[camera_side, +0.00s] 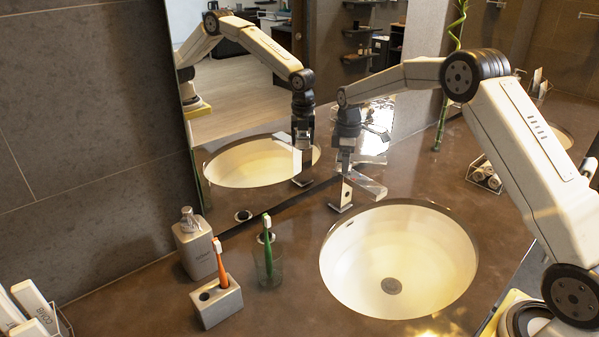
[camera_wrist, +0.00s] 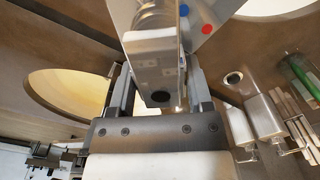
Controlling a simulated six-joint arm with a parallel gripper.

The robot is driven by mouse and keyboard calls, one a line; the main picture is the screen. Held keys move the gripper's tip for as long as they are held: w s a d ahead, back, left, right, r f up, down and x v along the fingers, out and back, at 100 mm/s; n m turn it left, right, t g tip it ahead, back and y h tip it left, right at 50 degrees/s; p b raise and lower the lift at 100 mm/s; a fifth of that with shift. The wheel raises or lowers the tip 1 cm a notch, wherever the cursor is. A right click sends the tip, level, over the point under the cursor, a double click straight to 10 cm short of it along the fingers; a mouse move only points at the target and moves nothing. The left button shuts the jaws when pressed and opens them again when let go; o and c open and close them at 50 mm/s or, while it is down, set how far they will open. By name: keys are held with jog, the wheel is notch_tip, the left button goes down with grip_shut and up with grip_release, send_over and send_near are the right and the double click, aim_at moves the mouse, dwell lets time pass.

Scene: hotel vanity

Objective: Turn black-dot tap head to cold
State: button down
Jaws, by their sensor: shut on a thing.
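The metal tap (camera_side: 341,196) stands behind the sink, with its spout (camera_side: 370,187) reaching out to the right. My gripper (camera_side: 345,167) comes down from above onto the tap head. In the wrist view my gripper (camera_wrist: 159,78) has a finger on each side of the tap head (camera_wrist: 153,62) and is shut on it. The black dot (camera_wrist: 160,96) shows on the head's near end, between the fingers. A red dot (camera_wrist: 208,29) and a blue dot (camera_wrist: 184,10) show on a pale plate beyond the head. I cannot tell which coloured dot the black dot lines up with.
The white sink (camera_side: 400,260) lies in front of the tap. A soap dispenser (camera_side: 197,243), a grey holder (camera_side: 217,300) with an orange toothbrush and a glass (camera_side: 268,268) with a green toothbrush stand to the left. The mirror (camera_side: 245,110) is close behind the tap.

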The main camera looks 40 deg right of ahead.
jog(key=shift+r, duration=0.1)
grip_release()
jog(key=shift+r, duration=3.9)
jog(key=shift+s+a+f, duration=0.1)
jog(key=shift+s+a, duration=0.15)
jog(key=shift+a, duration=0.15)
jog(key=s+a+f+m+t, duration=0.1)
jog(key=s+a, duration=0.3)
jog(key=s, duration=0.5)
jog(key=s+a+f+m, duration=0.4)
jog(key=s+a, duration=0.1)
jog(key=s, duration=0.3)
jog(key=s+a+f+m+t, duration=0.1)
jog(key=s+a+f+m, duration=0.2)
jog(key=s, duration=0.6)
jog(key=shift+s+a+t, duration=0.3)
jog(key=shift+a, duration=0.7)
